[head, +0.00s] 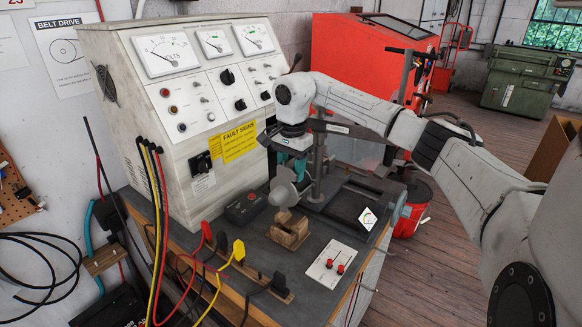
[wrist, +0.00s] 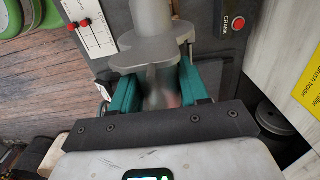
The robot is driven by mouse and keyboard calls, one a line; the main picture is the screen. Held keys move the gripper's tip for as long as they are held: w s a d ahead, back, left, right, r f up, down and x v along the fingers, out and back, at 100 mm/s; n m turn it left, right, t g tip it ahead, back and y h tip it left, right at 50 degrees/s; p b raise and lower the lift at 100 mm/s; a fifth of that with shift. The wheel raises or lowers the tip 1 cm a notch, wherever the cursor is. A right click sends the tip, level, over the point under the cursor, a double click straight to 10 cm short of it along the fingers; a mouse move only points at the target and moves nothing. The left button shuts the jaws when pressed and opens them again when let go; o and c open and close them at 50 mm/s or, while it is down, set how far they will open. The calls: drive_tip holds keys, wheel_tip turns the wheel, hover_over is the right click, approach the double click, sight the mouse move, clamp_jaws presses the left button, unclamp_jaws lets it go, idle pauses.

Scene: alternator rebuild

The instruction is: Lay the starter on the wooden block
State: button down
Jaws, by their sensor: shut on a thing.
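The starter (head: 283,193) is a grey metal body with a wide flange, and it hangs beneath my gripper (head: 292,160) in the head view. The wrist view shows the starter (wrist: 150,50) between the teal fingers of my gripper (wrist: 157,82), which is shut on it. The wooden block (head: 288,230) sits on the bench just below and in front of the starter in the head view. Whether the two touch is unclear. The block is not visible in the wrist view, and my wrist hides part of the starter's upper end.
The grey bench (head: 267,268) carries a dark box with a red button (head: 244,207), a white panel with red terminals (head: 331,266) and cable clips (head: 239,251). The tall test cabinet (head: 174,91) stands close on the left. A dark frame (head: 352,203) lies right of the block.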

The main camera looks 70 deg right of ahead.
sight(292, 200)
drive_tip(key=shift+f+b, duration=1.05)
drive_tip(key=shift+f, duration=1)
drive_tip(key=shift+f+b, duration=1.85)
drive_tip(key=shift+f, duration=0.9)
idle(1.2)
drive_tip(key=shift+c, duration=2.4)
unclamp_jaws()
drive_tip(key=shift+s+a+f, duration=0.1)
drive_tip(key=shift+f, duration=0.25)
wheel_tip(292, 200, up, 11)
drive_tip(key=shift+s+r+b, duration=0.1)
drive_tip(key=shift+r+b, duration=0.05)
drive_tip(key=shift+b, duration=0.5)
